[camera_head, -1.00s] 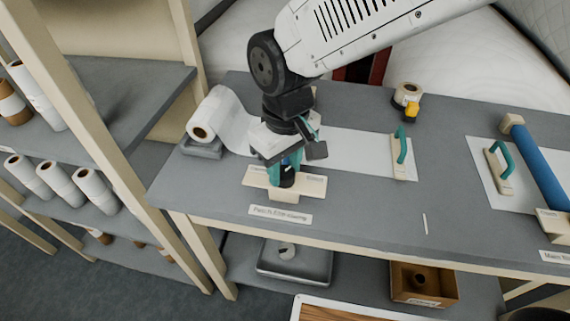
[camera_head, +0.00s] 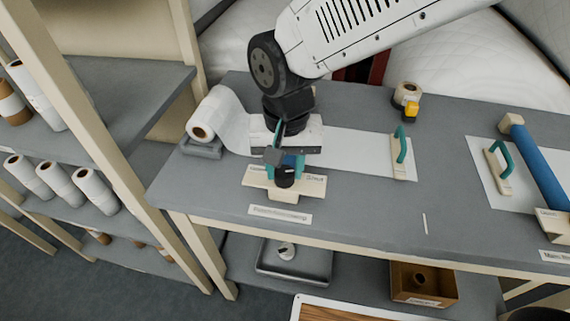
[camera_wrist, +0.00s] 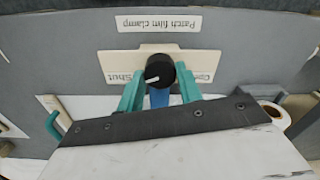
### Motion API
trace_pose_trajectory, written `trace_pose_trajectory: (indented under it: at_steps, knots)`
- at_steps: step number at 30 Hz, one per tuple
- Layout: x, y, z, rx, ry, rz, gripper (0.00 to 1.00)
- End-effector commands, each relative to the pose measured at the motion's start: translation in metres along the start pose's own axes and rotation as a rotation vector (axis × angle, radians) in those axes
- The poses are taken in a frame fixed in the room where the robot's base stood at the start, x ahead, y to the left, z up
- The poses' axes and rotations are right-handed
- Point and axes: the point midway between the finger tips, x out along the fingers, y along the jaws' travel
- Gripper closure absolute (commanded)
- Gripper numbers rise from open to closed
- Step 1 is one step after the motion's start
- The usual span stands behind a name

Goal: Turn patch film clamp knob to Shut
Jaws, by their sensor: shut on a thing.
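The patch film clamp knob (camera_wrist: 160,69) is round and black. Its white mark points left and slightly down in the wrist view, toward the word Shut on the pale plate (camera_wrist: 150,53). The word on the other side is partly hidden. In the head view the knob (camera_head: 285,181) stands at the plate (camera_head: 257,178) on the bench's front edge, with Shut at right. My gripper (camera_wrist: 159,73) has a teal finger on either side of the knob and is shut on it. A blue part shows between the fingers.
A white film roll (camera_head: 203,131) lies behind the plate at left, its sheet running right under my gripper. A teal-handled block (camera_head: 399,158) stands on the sheet; a tape roll (camera_head: 407,93) is behind. Bare bench lies right of the plate.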

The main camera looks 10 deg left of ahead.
Motion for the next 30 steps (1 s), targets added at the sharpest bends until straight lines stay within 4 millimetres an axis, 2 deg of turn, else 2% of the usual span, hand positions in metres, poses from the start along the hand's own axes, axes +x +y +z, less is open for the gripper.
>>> trace_pose_trajectory:
  at_steps: [15,16,18,26,30]
  knots:
    - [-0.0015,-0.0009,-0.0013,0.022,0.005,-0.003,0.87]
    - [-0.0015,-0.0009,-0.0013,0.022,0.005,-0.003,0.62]
    - [-0.0014,-0.0008,-0.0012,0.022,0.005,-0.003,0.43]
    - [-0.0009,-0.0004,-0.0005,0.021,0.002,-0.001,0.43]
    - [-0.0101,-0.0008,-0.0009,0.021,0.004,-0.003,0.43]
